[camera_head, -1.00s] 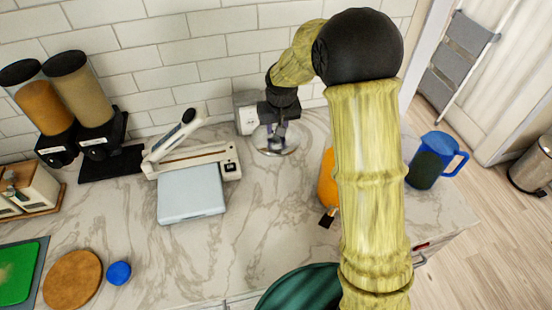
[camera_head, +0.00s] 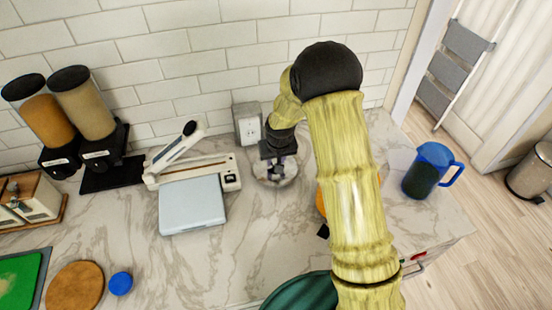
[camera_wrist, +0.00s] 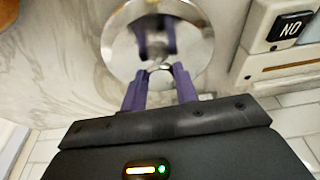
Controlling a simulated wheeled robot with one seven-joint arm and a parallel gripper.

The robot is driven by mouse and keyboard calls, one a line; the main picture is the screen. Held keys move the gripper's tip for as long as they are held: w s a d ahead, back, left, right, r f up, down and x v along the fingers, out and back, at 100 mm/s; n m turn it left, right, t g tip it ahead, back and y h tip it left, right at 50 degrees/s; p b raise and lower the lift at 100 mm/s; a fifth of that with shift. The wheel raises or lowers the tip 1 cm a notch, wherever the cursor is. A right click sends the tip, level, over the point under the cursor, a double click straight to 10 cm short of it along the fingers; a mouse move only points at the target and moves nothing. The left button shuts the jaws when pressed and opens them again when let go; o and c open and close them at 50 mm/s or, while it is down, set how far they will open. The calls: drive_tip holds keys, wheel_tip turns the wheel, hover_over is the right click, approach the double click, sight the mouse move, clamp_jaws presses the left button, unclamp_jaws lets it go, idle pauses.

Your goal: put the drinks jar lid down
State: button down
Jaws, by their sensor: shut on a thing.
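The drinks jar lid is a round, shiny metal disc (camera_head: 264,181) low over the marble counter, near the back wall. My gripper (camera_head: 278,168) points down above it, with purple fingers on its centre. In the wrist view the lid (camera_wrist: 116,48) mirrors the fingers, and my gripper (camera_wrist: 160,72) is closed on the small knob at its middle. The lid looks about level. I cannot tell whether its underside touches the counter.
A bag sealer (camera_head: 225,172) and pale blue scale (camera_head: 191,204) are to the left. An orange item is partly hidden by my arm. A blue-lidded jug (camera_head: 424,172) is right. Counter front-left of the lid is clear.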

drive_tip(key=shift+f, duration=0.25)
drive_tip(key=shift+f, duration=0.2)
drive_tip(key=c, duration=1.1)
unclamp_jaws()
drive_tip(key=shift+r, duration=0.1)
drive_tip(key=b+v, duration=0.2)
drive_tip(key=v, duration=1)
drive_tip(key=shift+r, duration=0.1)
